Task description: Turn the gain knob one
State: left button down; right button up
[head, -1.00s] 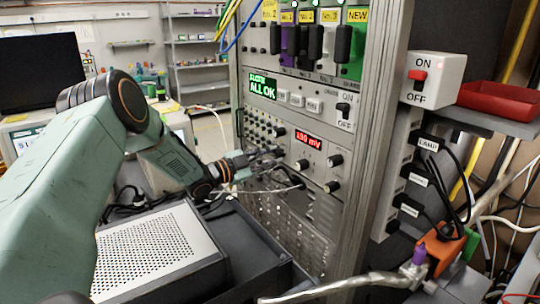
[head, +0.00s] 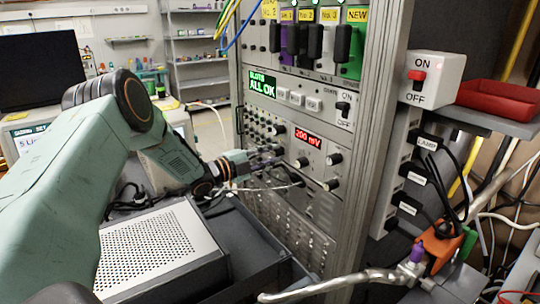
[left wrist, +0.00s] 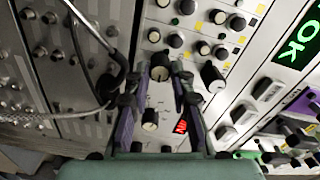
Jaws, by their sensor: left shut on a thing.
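The instrument panel with the red display (head: 308,140) stands in the grey rack; the display reads 200 mV. Several dark knobs, such as the lower right knob (head: 331,184), sit around it. My left gripper (head: 276,154) reaches the panel left of the display. In the left wrist view my left gripper (left wrist: 160,73) has its two purple-sided fingers shut on a dark round knob (left wrist: 160,66). A lighter-faced knob (left wrist: 150,120) lies between the fingers, nearer the palm in the picture. I cannot read the knob labels. My right gripper is not in view.
A cable (left wrist: 108,92) runs close beside the left gripper. Above the panel is a green ALL OK display (head: 263,85). A perforated grey box (head: 155,250) stands below my arm. An ON/OFF switch box (head: 432,78) is at the right.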

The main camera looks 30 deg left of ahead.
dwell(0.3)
pick_arm(q)
jog(key=c, duration=1.1)
grip_release()
jog(key=shift+c, duration=0.2)
jog(key=v, duration=1.2)
jog(key=shift+a, duration=0.1)
